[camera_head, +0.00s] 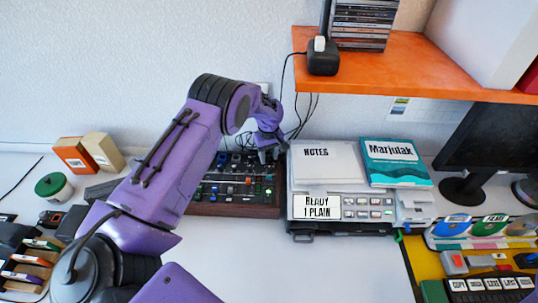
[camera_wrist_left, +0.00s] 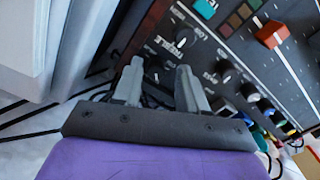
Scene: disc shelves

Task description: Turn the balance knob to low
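A dark mixer panel (camera_head: 235,187) with several knobs and coloured caps lies on the white desk. It also fills the upper right of the left wrist view (camera_wrist_left: 245,45). My left gripper (camera_head: 268,153) is over the panel's far right corner. I cannot tell which knob is the balance knob. My right gripper is not in view.
A grey device (camera_head: 355,208) with papers and a teal book (camera_head: 394,162) on top stands close to the right of the panel. Cables hang behind it. An orange shelf (camera_head: 420,75) overhangs at upper right. Bare desk lies in front.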

